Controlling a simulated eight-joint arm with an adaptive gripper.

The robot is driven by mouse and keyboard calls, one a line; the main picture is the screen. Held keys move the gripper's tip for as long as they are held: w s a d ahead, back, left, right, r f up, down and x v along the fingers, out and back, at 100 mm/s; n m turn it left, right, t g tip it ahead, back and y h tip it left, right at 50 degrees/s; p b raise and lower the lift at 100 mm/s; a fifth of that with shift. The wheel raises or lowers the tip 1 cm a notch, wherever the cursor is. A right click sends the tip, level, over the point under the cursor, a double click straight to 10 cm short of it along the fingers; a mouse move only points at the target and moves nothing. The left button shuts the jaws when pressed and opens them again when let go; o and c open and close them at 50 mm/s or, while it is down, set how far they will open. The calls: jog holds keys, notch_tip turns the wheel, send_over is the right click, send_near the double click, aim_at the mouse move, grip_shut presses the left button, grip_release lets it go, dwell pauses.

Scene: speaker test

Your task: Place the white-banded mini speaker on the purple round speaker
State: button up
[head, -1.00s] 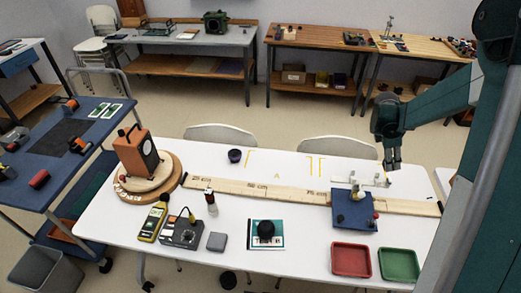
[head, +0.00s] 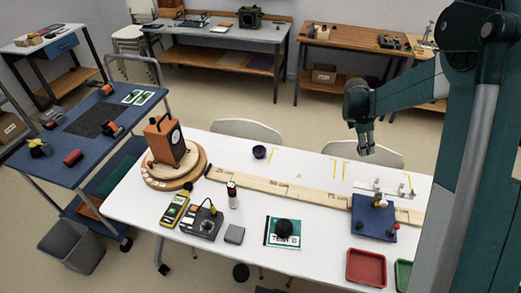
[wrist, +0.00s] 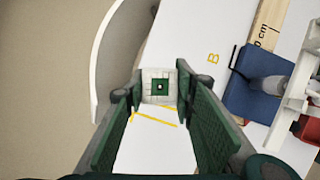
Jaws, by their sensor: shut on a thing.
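My gripper (head: 365,147) hangs in the air above the far right part of the white table. In the wrist view its green fingers (wrist: 160,88) are shut on a small block with a white border and a green square face (wrist: 148,90). This looks like the white-banded mini speaker; its sides are hidden, and it cannot be made out in the head view. The dark purple round speaker (head: 259,152) stands on the table near the far edge, left of my gripper and apart from it. Nothing rests on it.
A wooden ruler (head: 290,193) crosses the table. A blue pad (head: 366,222) with a white fixture is on the right. A black round thing (head: 284,228) sits on a card. An orange box (head: 164,140) stands on a round wooden base. A chair back (head: 245,129) is behind the table.

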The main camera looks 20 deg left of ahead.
jog(key=w+a+r+n+t+p, duration=0.1)
jog(key=a+r+n, duration=0.15)
jog(key=a, duration=2.25)
jog(key=n+y+p, duration=0.1)
jog(key=n, duration=0.2)
send_over(262, 148)
jog(key=s+a, duration=0.1)
jog(key=shift+s+r+t, duration=0.2)
jog(key=shift+r+t, duration=0.15)
jog(key=shift+t, duration=0.05)
jog(key=shift+f, duration=0.1)
jog(key=shift+f+b, duration=0.35)
jog(key=shift+f, duration=2.7)
jog(key=shift+f+b, duration=0.3)
jog(key=shift+f, duration=1.55)
jog(key=shift+f, duration=0.2)
jog(key=o, duration=0.9)
